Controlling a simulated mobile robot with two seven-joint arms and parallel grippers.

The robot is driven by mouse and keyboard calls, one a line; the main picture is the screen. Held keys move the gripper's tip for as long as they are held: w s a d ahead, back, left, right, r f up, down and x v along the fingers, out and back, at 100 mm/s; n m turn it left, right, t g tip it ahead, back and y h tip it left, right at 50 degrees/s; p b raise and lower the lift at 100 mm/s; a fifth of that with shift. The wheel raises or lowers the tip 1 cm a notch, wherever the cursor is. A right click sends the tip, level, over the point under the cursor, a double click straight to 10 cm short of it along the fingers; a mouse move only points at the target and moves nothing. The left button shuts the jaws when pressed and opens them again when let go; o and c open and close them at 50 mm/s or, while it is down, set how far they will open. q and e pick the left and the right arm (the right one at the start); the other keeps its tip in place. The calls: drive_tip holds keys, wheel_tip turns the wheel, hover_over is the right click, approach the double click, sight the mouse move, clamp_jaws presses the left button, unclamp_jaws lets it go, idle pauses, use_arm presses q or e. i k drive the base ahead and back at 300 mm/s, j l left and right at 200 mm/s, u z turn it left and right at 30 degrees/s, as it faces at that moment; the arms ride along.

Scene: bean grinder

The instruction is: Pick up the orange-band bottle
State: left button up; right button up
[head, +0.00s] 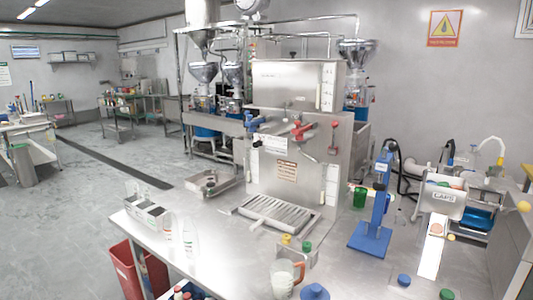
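Two slim clear bottles stand upright on the front left of the steel table (225,255). The left bottle (168,228) has a reddish or orange mark, and the right bottle (190,241) also shows small coloured bands. They are too small to tell for certain which has the orange band. Both stand clear of each other, just right of a metal rack (146,216). More bottles (181,293) with red and white tops show at the bottom edge, partly cut off. Neither of my grippers is in view.
A filling machine (290,150) with a drip grate (270,213) stands behind. A jug (283,278) and capped bottles are at front centre. A blue press (371,238) and a caps box (442,202) stand right. A red bin (130,268) is below left.

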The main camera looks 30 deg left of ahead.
sight(171, 230)
drive_tip(key=u, duration=1.65)
drive_tip(key=i+j+z, duration=0.1)
drive_tip(key=z, duration=0.95)
drive_tip(key=i+j+z, duration=0.1)
drive_tip(key=j+z, duration=0.85)
drive_tip(key=j, duration=0.3)
drive_tip(key=k+j+z, duration=0.2)
drive_tip(key=j, duration=0.25)
drive_tip(key=j+z, duration=0.15)
drive_tip(key=j, duration=0.8)
drive_tip(key=k, duration=0.05)
